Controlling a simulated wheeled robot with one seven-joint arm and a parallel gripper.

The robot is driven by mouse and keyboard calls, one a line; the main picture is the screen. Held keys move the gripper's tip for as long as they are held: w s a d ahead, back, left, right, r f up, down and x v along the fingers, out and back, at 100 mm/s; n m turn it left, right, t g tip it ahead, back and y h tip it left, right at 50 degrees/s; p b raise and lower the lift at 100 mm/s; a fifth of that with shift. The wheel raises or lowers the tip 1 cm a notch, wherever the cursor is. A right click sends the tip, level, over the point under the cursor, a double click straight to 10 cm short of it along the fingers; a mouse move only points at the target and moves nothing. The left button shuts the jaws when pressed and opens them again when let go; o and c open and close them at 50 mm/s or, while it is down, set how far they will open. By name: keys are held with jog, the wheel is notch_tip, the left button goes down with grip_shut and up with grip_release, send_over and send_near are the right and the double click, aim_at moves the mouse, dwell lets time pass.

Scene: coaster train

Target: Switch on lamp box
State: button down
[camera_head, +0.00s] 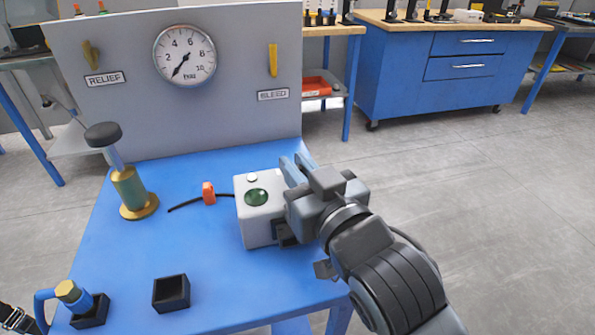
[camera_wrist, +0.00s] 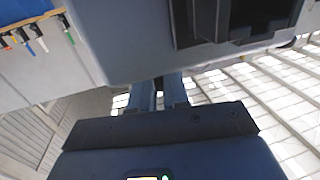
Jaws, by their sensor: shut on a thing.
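The lamp box (camera_head: 251,222) is white with a dark green round lamp (camera_head: 257,197) on top and a small white round part behind it. It stands on the blue table. My gripper (camera_head: 296,167) is at the box's right side, its fingers pointing up and away. In the wrist view the fingers (camera_wrist: 158,92) reach the edge of the grey box face (camera_wrist: 130,45), which has a black recessed part (camera_wrist: 222,20). They are closed around a small dark piece at that edge; its shape is mostly hidden. The lamp looks unlit.
An orange connector (camera_head: 208,193) on a black cable lies left of the box. A brass pump with a black knob (camera_head: 103,134), a black open box (camera_head: 171,293) and a brass-topped fitting (camera_head: 73,296) stand further left. A gauge panel (camera_head: 125,95) rises behind.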

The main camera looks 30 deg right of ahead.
jog(key=c, duration=1.3)
grip_release()
jog(key=s, duration=0.2)
jog(key=s+p, duration=0.1)
jog(key=s, duration=0.2)
jog(key=s+a, duration=0.1)
jog(key=s, duration=0.1)
jog(key=shift+s+r, duration=0.1)
jog(key=shift+s, duration=0.3)
jog(key=shift+c, duration=0.4)
